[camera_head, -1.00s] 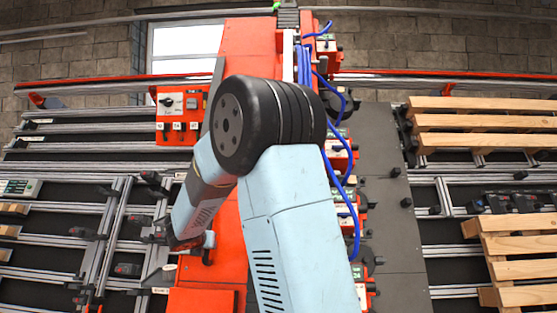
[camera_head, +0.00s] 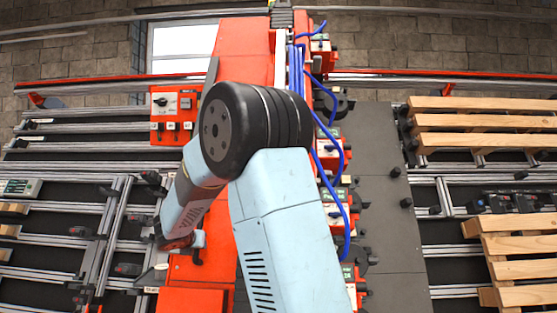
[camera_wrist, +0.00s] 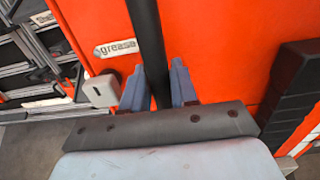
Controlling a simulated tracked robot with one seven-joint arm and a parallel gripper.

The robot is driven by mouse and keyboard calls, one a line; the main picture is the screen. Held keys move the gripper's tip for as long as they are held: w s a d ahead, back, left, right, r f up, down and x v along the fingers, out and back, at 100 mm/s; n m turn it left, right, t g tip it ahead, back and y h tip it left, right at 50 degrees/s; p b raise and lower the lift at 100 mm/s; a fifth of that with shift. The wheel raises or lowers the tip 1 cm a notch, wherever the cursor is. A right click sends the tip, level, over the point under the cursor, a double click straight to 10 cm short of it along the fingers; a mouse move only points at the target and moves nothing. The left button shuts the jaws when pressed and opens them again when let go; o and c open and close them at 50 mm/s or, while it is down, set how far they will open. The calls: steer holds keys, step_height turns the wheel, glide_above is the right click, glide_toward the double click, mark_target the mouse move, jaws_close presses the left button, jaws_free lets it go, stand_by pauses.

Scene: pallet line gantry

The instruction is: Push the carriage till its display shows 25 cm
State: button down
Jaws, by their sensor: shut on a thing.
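The carriage (camera_head: 246,55) is a tall orange-red gantry body that runs up the middle of the head view, partly hidden behind my arm. A black bar (camera_wrist: 147,35) stands in front of its orange panel in the wrist view. My gripper (camera_wrist: 158,85) has its two blue-grey fingers on either side of this bar and is shut on it. In the head view my gripper (camera_head: 185,243) is low on the carriage's left side, small and partly hidden. I cannot read a centimetre figure on any display.
A control box (camera_head: 177,108) with a knob sits on the carriage's left side. Blue hoses (camera_head: 343,190) hang along several orange modules on the right. Wooden pallets (camera_head: 485,122) lie at the right. Grey rails (camera_head: 95,235) fill the left. A "grease" label (camera_wrist: 116,47) marks the panel.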

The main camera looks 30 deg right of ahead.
steer(key=shift+w+a, duration=0.45)
steer(key=shift+a, duration=0.3)
steer(key=shift+w+a, duration=0.7)
steer(key=shift+a, duration=0.25)
steer(key=shift+w+a, duration=0.65)
steer(key=shift+a, duration=0.25)
steer(key=shift+w+a, duration=0.1)
steer(key=shift+a, duration=0.05)
steer(key=shift+w+a+r, duration=0.15)
steer(key=shift+w+a, duration=0.15)
steer(key=shift+a, duration=0.35)
steer(key=shift+w, duration=0.1)
steer(key=shift+d+f, duration=0.2)
steer(key=shift+f, duration=0.05)
